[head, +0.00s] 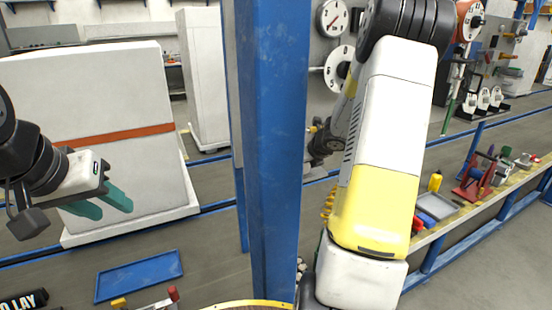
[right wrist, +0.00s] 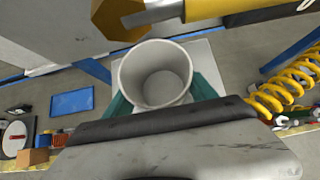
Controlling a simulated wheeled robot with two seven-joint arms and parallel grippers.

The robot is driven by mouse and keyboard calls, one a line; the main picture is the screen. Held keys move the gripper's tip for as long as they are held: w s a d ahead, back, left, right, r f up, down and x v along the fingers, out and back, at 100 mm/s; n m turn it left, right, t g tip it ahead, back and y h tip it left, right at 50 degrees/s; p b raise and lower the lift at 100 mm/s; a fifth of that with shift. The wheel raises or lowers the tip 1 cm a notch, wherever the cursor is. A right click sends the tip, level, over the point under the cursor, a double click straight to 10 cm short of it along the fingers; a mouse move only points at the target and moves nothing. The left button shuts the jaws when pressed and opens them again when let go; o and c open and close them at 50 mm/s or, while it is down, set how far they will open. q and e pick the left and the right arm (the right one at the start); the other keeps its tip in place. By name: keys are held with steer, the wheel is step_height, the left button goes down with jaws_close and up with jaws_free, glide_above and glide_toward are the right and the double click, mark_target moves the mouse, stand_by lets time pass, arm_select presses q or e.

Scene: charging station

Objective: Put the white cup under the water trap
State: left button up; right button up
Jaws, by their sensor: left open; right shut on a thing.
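The white cup (right wrist: 155,78) is in the right wrist view, its open mouth facing the camera and its inside looking empty. My right gripper (right wrist: 160,98) is shut on it, with a teal finger on each side. A yellow fitting (right wrist: 122,18) with a hexagonal end and a grey metal rod lies across the top of that view, near the cup's far rim; I cannot tell whether it is the water trap. My left gripper (head: 108,198) is open and empty at the left of the head view. My right gripper and the cup are hidden in the head view.
A blue post (head: 272,150) stands in the middle of the head view. A blue tray (head: 138,276) lies at the lower left. A bench with parts, including a red stand (head: 476,183), runs along the right. A yellow coiled hose (right wrist: 290,85) hangs right of the cup.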

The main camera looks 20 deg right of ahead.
steer(key=shift+w, duration=0.75)
steer(key=w, duration=0.2)
steer(key=w+a, duration=0.1)
steer(key=w, duration=0.1)
steer(key=shift+s+d+f, duration=0.1)
steer(key=shift+d+f, duration=0.1)
steer(key=shift+f, duration=0.55)
steer(key=o, duration=1.5)
steer(key=shift+f, duration=0.15)
steer(key=shift+r, duration=0.2)
steer(key=v, duration=1.2)
